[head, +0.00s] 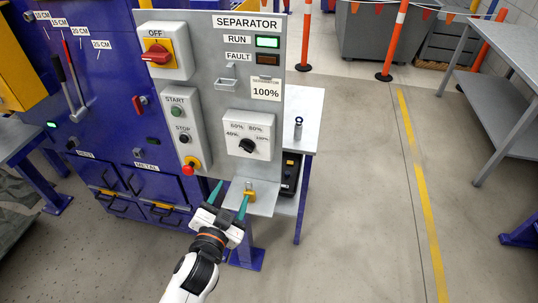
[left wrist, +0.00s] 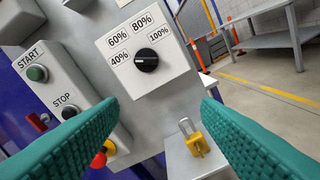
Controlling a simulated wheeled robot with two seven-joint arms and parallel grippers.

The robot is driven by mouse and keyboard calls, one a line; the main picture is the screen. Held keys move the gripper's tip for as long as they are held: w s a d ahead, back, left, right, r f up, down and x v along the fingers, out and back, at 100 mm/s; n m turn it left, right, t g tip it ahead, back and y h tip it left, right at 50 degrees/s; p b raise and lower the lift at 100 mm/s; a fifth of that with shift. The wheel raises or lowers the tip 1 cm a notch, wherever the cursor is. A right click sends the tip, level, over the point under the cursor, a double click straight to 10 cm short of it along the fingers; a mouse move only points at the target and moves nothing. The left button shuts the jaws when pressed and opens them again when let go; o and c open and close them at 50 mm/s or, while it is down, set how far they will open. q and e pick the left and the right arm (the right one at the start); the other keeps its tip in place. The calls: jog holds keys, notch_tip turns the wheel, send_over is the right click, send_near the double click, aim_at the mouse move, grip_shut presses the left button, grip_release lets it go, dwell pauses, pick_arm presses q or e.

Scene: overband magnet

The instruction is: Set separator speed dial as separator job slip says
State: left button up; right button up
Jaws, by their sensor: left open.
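The speed dial is a black knob (head: 247,146) on a grey box on the separator panel, with 40%, 60%, 80% and 100% around it. In the left wrist view the knob (left wrist: 147,60) has a white mark on its left side, toward 40%. The separator job slip (head: 266,91) reads 100%. My left gripper (head: 230,194) is open and empty, with teal fingers, below and in front of the dial box, apart from the knob. My right gripper is out of view.
A yellow padlock (head: 249,195) rests on a small shelf (head: 264,203) below the dial, close to my left fingers. Left of the dial are the START button (head: 176,111), STOP button (head: 184,138) and red emergency knob (head: 188,169). The floor to the right is clear.

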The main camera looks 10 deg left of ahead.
aim_at(246, 149)
pick_arm(q)
jog(key=shift+t, duration=0.4)
jog(key=w+r, duration=0.1)
jog(key=w, duration=0.2)
jog(key=w+r+p, duration=0.1)
jog(key=w, duration=0.3)
jog(key=w+r+p, duration=0.1)
jog(key=w, duration=0.2)
jog(key=shift+w+d+r, duration=0.25)
jog(key=shift+w+r, duration=0.1)
jog(key=shift+w, duration=0.5)
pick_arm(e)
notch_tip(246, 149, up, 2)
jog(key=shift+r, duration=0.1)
pick_arm(q)
jog(key=c, duration=1)
